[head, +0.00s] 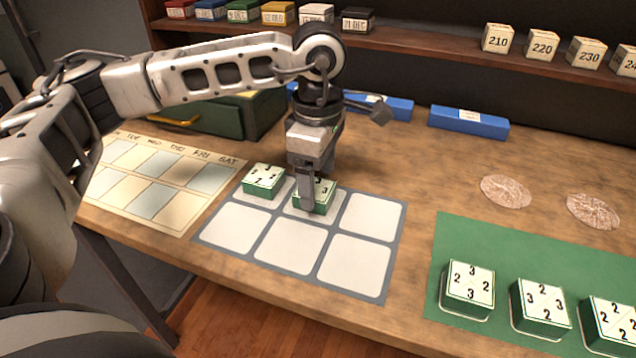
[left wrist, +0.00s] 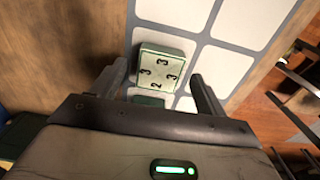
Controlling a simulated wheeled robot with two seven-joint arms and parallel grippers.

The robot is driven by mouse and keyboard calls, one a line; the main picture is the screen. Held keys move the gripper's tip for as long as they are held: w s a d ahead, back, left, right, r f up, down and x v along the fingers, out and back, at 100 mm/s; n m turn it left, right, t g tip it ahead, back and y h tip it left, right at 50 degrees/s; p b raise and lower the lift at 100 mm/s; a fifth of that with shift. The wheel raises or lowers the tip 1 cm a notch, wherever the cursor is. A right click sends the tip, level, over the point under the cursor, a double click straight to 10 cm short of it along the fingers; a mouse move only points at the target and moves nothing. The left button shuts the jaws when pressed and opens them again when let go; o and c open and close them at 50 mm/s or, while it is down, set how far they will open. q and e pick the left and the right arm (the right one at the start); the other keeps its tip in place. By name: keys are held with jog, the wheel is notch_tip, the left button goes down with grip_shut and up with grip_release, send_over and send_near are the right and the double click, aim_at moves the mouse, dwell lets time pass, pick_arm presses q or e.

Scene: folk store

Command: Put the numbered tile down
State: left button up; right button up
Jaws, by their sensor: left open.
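My left gripper (head: 316,190) is open over the back middle cell of a grey board (head: 249,258) with white cells. A green numbered tile (head: 324,205) lies in that cell, with one finger in front of it, partly hiding its face. In the left wrist view this tile (left wrist: 161,70) lies flat, face up, between and just beyond the open fingers (left wrist: 158,80), showing several digits. A second tile (head: 264,180) sits in the back left cell. It shows partly in the left wrist view (left wrist: 150,101), cut off by the gripper body. My right gripper is out of view.
Several tiles, such as this one (head: 468,287), stand on a green mat (head: 480,250) at right. A calendar board (head: 130,190) lies at left. Blue boxes (head: 468,122) and a dark green case (head: 220,117) are behind. The other board cells are empty.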

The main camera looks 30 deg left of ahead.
aim_at(318, 189)
pick_arm(q)
notch_tip(318, 189, up, 10)
dwell(0.3)
jog(key=shift+f, duration=0.1)
dwell(0.3)
